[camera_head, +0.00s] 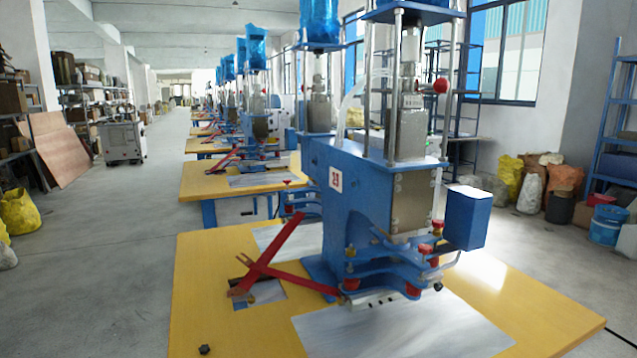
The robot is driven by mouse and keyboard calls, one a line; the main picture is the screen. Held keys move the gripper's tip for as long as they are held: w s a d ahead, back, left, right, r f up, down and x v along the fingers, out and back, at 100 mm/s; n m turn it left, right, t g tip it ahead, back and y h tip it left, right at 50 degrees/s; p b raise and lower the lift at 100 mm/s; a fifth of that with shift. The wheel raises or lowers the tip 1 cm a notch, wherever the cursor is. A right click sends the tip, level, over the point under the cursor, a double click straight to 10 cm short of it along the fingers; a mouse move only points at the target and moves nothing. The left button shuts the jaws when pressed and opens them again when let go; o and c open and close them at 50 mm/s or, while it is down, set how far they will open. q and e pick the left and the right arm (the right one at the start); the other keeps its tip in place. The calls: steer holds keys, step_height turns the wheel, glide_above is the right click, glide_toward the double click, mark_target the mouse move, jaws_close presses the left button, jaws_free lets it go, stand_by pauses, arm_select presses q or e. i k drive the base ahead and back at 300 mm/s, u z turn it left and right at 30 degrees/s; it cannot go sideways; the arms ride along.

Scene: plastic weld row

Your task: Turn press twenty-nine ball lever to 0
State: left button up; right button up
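A blue press (352,200) stands on the nearest yellow table. Its white side label (336,180) carries a two-digit red number starting with 2; the second digit is too small to read surely. A red ball (440,86) sits at the upper right of the press, in front of its steel rods, on a lever whose arm is mostly hidden. No scale or 0 mark for the lever is legible. Neither of my grippers shows in the head view.
The yellow table (215,275) bears a red lever frame (275,262) left of the press and a grey metal plate (410,335) in front. A blue box (466,218) juts out right of the press.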

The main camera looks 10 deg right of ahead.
mark_target(441, 85)
steer(key=u, duration=0.9)
steer(key=i, duration=0.15)
steer(key=z, duration=1.85)
steer(key=i, duration=0.25)
steer(key=z, duration=1.55)
steer(key=i, duration=0.3)
steer(key=u, duration=1.3)
steer(key=i, duration=0.25)
steer(key=u, duration=1.6)
